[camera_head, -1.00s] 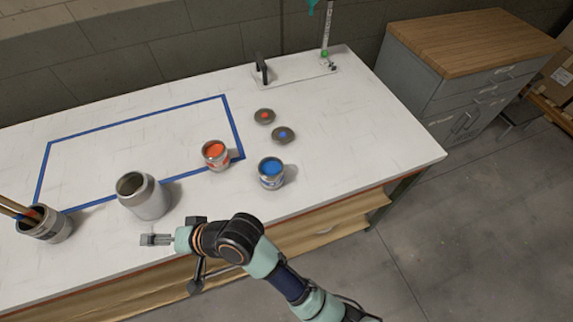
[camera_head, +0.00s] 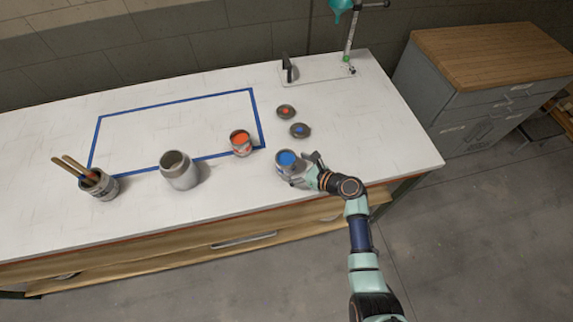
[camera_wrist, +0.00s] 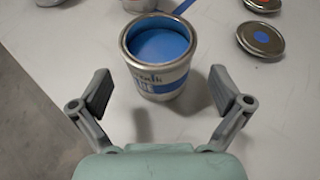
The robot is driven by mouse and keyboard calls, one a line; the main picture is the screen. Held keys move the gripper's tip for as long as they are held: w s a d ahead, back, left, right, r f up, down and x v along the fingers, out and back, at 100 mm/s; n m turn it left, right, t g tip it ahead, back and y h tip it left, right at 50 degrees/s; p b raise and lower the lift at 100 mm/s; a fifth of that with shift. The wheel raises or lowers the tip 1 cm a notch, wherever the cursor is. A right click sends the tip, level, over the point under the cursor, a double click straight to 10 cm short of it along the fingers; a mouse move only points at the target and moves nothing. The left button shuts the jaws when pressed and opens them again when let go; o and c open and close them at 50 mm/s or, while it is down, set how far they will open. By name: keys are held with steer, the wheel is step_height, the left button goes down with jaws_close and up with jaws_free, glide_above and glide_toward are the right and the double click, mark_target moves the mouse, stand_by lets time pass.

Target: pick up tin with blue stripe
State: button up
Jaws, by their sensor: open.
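The tin with the blue stripe (camera_head: 285,160) stands upright on the white table, open and filled with blue paint. In the wrist view the tin (camera_wrist: 160,75) sits ahead of my gripper (camera_wrist: 158,92), centred between its fingers. The fingers are spread wide and empty, one on each side of the tin's near face. In the head view my gripper (camera_head: 304,168) is at the tin's right side and hides part of it.
A tin of orange paint (camera_head: 241,143) stands left of the blue one. Two lids (camera_head: 285,111) (camera_head: 299,130) lie behind. A grey metal can (camera_head: 180,171) and a brush pot (camera_head: 100,186) stand further left. A stand (camera_head: 318,72) is at the back. Blue tape (camera_head: 128,107) outlines a rectangle.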

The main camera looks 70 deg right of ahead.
mark_target(279, 161)
steer(key=b+x, duration=0.1)
steer(key=x, duration=0.3)
steer(key=shift+w+f, duration=0.15)
steer(key=shift+f, duration=0.05)
steer(key=c, duration=1.4)
